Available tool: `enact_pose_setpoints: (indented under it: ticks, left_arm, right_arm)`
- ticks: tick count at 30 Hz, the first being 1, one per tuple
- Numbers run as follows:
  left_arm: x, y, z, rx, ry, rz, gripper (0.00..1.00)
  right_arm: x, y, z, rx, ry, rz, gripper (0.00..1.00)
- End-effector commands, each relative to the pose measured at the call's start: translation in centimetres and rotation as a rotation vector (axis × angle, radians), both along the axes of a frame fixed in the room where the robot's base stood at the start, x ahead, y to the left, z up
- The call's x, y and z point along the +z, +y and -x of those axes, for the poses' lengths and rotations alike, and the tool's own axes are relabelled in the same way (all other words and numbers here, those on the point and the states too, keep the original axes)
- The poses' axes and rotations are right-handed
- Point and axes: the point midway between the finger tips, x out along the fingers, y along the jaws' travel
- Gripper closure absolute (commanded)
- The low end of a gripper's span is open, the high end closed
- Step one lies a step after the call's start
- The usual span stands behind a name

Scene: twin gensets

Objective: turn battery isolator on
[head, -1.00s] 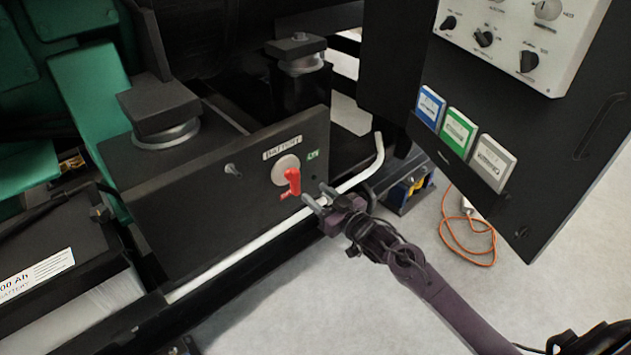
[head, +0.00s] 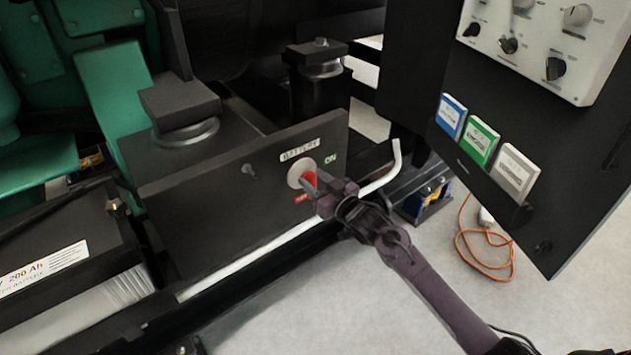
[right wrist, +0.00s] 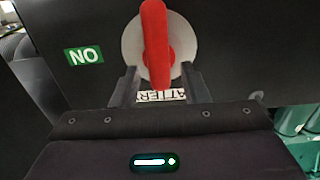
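The battery isolator has a pale round base (head: 298,172) and a red handle (head: 309,180) on a dark panel. My right gripper (head: 313,185) is at the handle and partly hides it in the head view. In the right wrist view, which is upside down, the red handle (right wrist: 156,45) points up, away from the BATTERY label. My right gripper's fingers (right wrist: 160,85) stand apart on either side of the handle, with small gaps showing. I cannot tell how deep the handle sits between them. A green ON label (head: 330,160) is right of the base. My left gripper is not in view.
A white bent pipe (head: 385,180) runs below the panel (head: 215,215), close under my right gripper. A dark control cabinet (head: 560,195) hangs at the right. A battery (head: 60,255) is at lower left. An orange cable (head: 487,262) lies on the floor.

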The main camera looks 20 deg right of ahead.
Motion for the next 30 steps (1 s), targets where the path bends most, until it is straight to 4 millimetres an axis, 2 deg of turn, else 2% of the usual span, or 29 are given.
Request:
enact_pose_setpoints:
  ticks: [1,9,20,30]
  left_arm:
    - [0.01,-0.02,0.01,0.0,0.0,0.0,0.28]
    - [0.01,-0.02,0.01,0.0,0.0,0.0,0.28]
    - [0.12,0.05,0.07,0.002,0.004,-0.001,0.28]
    - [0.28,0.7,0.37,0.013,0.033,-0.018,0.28]
  right_arm:
    - [0.0,0.0,0.01,0.0,0.0,0.0,0.66]
    - [-0.01,-0.01,0.03,0.0,0.0,0.0,1.0]
    - [0.0,0.09,0.07,0.001,-0.017,0.051,1.0]
    - [-0.04,0.34,0.18,0.001,-0.101,0.282,1.0]
